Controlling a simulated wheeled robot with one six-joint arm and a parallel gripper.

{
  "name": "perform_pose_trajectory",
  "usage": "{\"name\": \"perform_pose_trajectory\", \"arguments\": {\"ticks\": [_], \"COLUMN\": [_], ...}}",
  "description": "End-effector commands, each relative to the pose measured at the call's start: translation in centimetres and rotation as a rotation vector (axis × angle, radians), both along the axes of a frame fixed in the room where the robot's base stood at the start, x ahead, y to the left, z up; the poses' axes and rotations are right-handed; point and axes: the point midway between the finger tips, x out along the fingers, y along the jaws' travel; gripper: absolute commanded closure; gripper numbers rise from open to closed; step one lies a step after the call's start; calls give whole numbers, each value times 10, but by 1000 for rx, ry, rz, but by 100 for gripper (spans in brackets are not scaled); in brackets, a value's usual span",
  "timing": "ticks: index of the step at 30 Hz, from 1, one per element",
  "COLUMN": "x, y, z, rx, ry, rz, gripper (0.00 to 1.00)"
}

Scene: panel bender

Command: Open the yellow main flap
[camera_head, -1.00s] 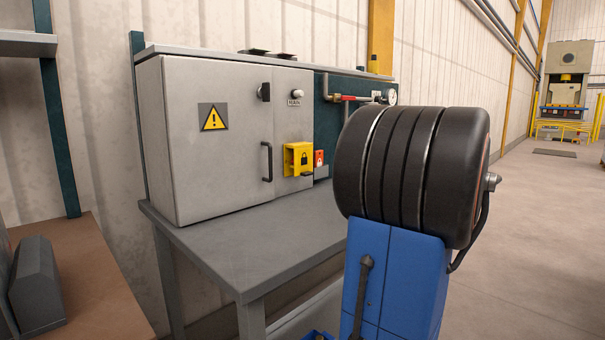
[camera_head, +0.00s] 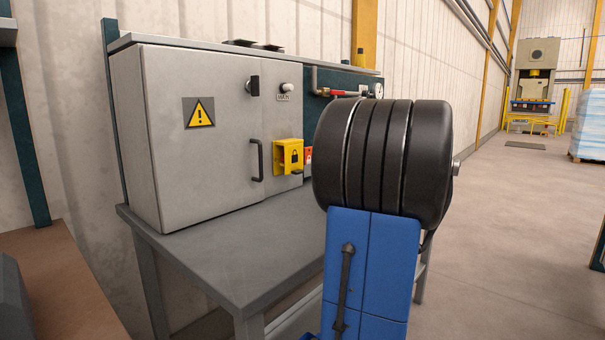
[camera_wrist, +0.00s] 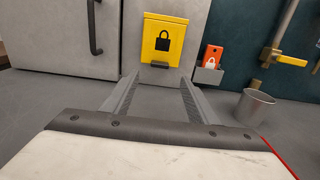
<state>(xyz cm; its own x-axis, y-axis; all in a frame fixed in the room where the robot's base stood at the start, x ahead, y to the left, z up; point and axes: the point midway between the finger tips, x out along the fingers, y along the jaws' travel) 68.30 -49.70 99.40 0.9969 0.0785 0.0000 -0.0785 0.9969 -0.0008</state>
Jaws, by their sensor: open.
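The yellow main flap (camera_head: 289,156) with a black padlock sign sits on the front of the grey cabinet (camera_head: 200,190), right of the door handle. In the wrist view the flap (camera_wrist: 164,36) is upright and looks closed, with a dark grey lip (camera_wrist: 159,65) at its lower edge. My gripper (camera_wrist: 158,79) is open and empty; its two grey fingers point toward the flap's lower edge. I cannot tell whether the fingertips touch it. In the head view my arm stands to the right of the flap and my gripper is hidden.
A red padlock tag (camera_wrist: 212,57) sits in a small grey holder right of the flap. A metal cup (camera_wrist: 254,107) stands on the grey table at the right. A black door handle (camera_wrist: 95,28) and a yellow valve lever (camera_wrist: 290,60) flank the area.

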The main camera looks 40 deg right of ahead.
Motion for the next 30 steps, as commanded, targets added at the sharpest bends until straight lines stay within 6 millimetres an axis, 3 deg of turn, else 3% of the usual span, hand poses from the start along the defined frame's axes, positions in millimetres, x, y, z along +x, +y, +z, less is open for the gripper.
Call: {"name": "perform_pose_trajectory", "arguments": {"ticks": [18, 30], "x": [92, 109], "y": [8, 8], "z": [0, 0], "rx": [1, 1], "ry": [0, 0], "rz": [2, 0], "gripper": [47, 47]}}
